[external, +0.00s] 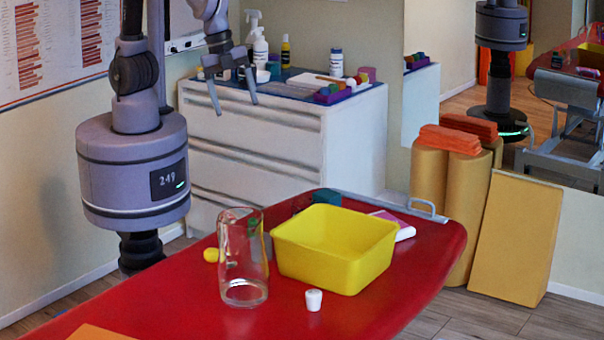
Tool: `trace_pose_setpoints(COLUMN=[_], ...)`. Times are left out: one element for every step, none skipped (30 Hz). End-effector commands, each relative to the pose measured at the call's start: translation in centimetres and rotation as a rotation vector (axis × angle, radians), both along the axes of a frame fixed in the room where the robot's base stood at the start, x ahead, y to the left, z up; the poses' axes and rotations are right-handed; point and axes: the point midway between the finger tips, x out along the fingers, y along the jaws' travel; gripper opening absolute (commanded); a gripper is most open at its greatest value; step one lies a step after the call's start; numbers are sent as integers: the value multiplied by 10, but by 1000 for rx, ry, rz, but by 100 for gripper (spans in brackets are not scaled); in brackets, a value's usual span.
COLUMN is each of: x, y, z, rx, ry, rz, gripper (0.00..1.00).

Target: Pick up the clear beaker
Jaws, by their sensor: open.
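The clear beaker (243,280) stands upright on the red padded table (400,300), just left of a yellow bin (335,265). It is a tall transparent vessel and looks empty; things behind it show through. My gripper (236,108) hangs well above the beaker in the picture, in front of the white drawer cabinet. Its two fingers are spread apart, pointing down, with nothing between them. It is clear of the beaker.
Close around the beaker are a small white tapered piece (314,300), a yellow round piece (211,255) and the bin. A teal block (315,202) and a pink-and-white item (396,226) lie behind. The white cabinet (350,140) holds bottles. The table's right front is clear.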

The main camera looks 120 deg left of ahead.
Motion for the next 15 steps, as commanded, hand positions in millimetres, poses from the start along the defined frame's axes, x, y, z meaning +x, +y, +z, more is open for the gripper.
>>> trace_pose_setpoints(x=[26,39,55,64,72,80,84,87,90,91,92,93,93,93,92], y=[-7,-11,-15,-18,-21,-24,-26,-28,-29,-30,-31,-31,-31,-31,-31], z=[-27,-44,-66,-83,-99,-117,-129,-139,-148,-154,-160,-169,-177,-185,-198], rx=[-3,-7,-12,-15,-20,-24,-28,-31,-34,-36,-37,-37,-37,-37,-36], ry=[69,102,139,164,186,210,225,237,248,253,257,259,261,262,263], rz=[-53,-86,-126,-153,-176,-203,-221,-233,-248,-253,-258,-262,-263,-263,-263], gripper=[74,74,74,74,74,74,74,74,74,74,74,74,74,74,74])
